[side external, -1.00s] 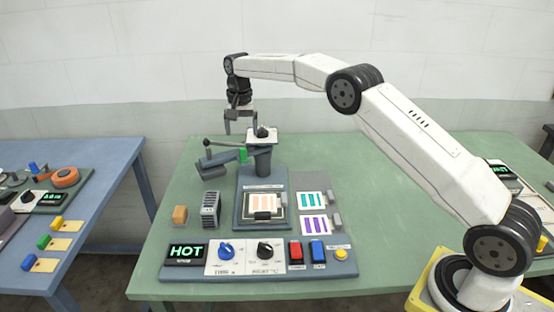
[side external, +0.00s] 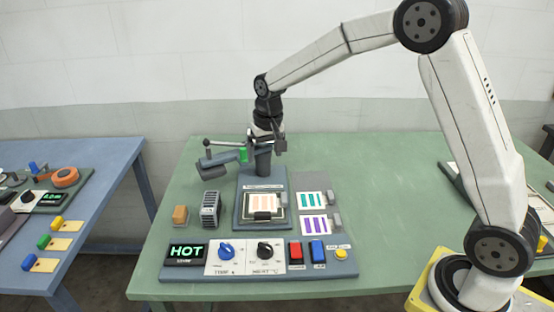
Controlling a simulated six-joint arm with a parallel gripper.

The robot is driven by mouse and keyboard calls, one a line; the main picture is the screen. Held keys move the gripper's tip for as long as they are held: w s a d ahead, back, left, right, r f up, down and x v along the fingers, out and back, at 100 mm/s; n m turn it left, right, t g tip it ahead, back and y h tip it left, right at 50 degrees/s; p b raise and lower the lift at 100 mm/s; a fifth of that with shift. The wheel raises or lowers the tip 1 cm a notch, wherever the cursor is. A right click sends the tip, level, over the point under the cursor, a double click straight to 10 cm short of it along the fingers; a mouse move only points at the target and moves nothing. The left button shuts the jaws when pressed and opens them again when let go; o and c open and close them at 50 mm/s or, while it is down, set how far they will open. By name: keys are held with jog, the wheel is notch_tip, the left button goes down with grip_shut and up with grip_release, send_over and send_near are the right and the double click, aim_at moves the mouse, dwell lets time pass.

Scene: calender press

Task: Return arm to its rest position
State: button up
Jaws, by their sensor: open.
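My gripper (side external: 266,138) points down above and in front of the press post (side external: 263,160), seen from this side. It is dark and small in this view; its jaws are apart with nothing visible between them. The press (side external: 240,222) stands on the green table with its swing arm (side external: 215,165) turned out to the left. A sheet with orange-pink bars (side external: 264,202) lies on the press bed with a black clip at its front edge. My gripper hides part of the press top.
A control panel (side external: 345,268) with a lit HOT display (side external: 187,251), knobs and buttons runs along the front. Two striped cards (side external: 311,199) lie right of the press. The green table's right-middle (side external: 400,190) is clear.

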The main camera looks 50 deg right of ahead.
jog(key=s+a+f+n, duration=0.1)
jog(key=s+f+n, duration=0.1)
jog(key=s, duration=0.9)
jog(key=s+a+f+n+t, duration=0.1)
jog(key=s+f+n, duration=0.1)
jog(key=s, duration=0.9)
jog(key=shift+s+f, duration=0.15)
jog(key=shift+f, duration=0.25)
jog(key=shift+a, duration=0.1)
dwell(0.6)
